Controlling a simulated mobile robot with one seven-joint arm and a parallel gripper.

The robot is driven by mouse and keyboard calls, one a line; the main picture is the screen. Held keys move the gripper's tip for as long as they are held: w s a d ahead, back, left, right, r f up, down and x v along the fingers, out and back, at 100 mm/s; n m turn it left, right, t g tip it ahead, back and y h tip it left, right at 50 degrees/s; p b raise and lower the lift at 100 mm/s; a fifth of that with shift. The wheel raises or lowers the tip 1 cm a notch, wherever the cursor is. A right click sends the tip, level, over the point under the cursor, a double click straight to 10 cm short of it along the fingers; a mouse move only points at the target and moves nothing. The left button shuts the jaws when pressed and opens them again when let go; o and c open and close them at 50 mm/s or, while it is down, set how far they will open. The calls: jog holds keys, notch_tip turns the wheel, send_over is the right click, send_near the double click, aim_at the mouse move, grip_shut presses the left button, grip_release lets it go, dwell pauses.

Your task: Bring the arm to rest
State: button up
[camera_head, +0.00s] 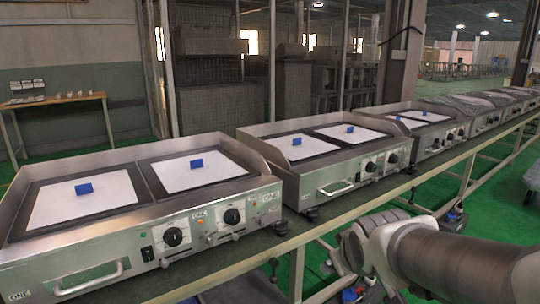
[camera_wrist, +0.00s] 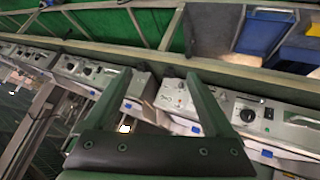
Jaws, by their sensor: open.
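My gripper (camera_wrist: 157,80) shows in the wrist view with its two dark green fingers spread apart and nothing between them. The line of steel heating units lies beyond and below the fingers there, with one control panel (camera_wrist: 175,98) seen between the fingertips. In the head view my arm (camera_head: 430,258) reaches in from the lower right, in front of the bench. The gripper's fingers cannot be made out in that view.
A near heating unit (camera_head: 140,215) and a second unit (camera_head: 325,160) stand on a long bench (camera_head: 345,203), with more units beyond. White sheets with blue blocks lie on their tops. Green floor (camera_head: 480,200) is open beyond the bench legs. A wooden table (camera_head: 55,100) stands back left.

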jog(key=s+r+m+g+p, duration=0.2)
jog(key=s+r+m+g, duration=0.15)
jog(key=s, duration=1.25)
notch_tip(320, 180, up, 27)
jog(key=p, duration=2.6)
jog(key=shift+w+f+m+y+p, duration=0.2)
jog(key=shift+w+m+y+p, duration=0.1)
jog(key=shift+m+y, duration=0.1)
jog(key=shift+t, duration=0.25)
